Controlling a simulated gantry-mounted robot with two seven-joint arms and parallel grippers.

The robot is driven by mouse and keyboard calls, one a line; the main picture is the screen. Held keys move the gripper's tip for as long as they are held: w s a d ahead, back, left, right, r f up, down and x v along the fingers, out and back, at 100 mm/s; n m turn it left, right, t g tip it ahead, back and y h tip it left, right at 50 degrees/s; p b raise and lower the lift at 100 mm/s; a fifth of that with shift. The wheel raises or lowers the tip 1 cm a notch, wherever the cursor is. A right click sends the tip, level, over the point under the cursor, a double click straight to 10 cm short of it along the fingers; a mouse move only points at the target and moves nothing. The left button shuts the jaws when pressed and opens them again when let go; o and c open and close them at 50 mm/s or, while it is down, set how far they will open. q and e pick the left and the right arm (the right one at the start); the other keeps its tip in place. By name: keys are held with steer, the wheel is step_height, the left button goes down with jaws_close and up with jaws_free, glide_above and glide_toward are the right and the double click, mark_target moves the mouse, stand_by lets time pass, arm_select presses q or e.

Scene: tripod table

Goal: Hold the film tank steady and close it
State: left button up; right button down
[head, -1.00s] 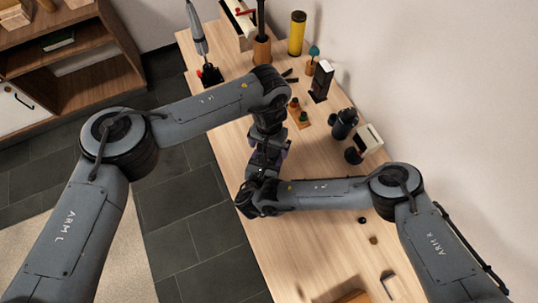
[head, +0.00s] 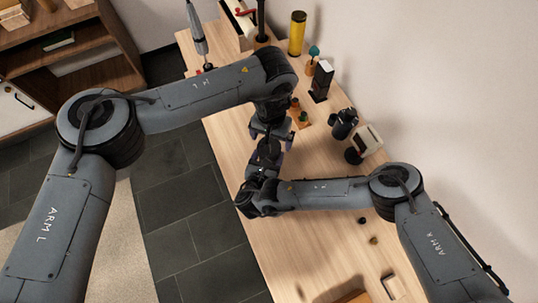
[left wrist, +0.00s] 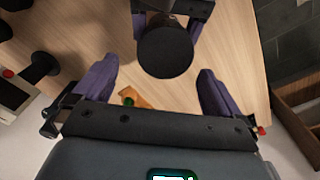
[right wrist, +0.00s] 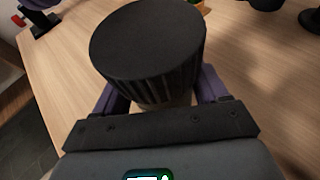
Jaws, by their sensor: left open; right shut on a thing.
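The cap sits on top of a paler body; I cannot tell how tightly. My right gripper (right wrist: 160,100) is shut on the tank's body below the cap and holds it upright. My left gripper (head: 271,134) is open and empty, just apart from the tank. In the left wrist view the round cap (left wrist: 165,50) shows ahead of my open left fingers (left wrist: 155,85).
An orange block (head: 299,116) with small pegs lies on the wooden table (head: 235,135). A black canister (head: 343,122) and a pale box (head: 368,139) stand at right. A yellow cylinder (head: 297,33) stands farther back. The table left of the tank is clear.

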arm_select(q)
steer(key=shift+w+r, duration=0.1)
steer(key=shift+r, duration=0.7)
steer(key=shift+a+r, duration=0.35)
steer(key=shift+f, duration=4)
steer(key=shift+c, duration=0.5)
steer(key=c, duration=0.9)
steer(key=o, duration=1)
steer(key=shift+r, duration=0.15)
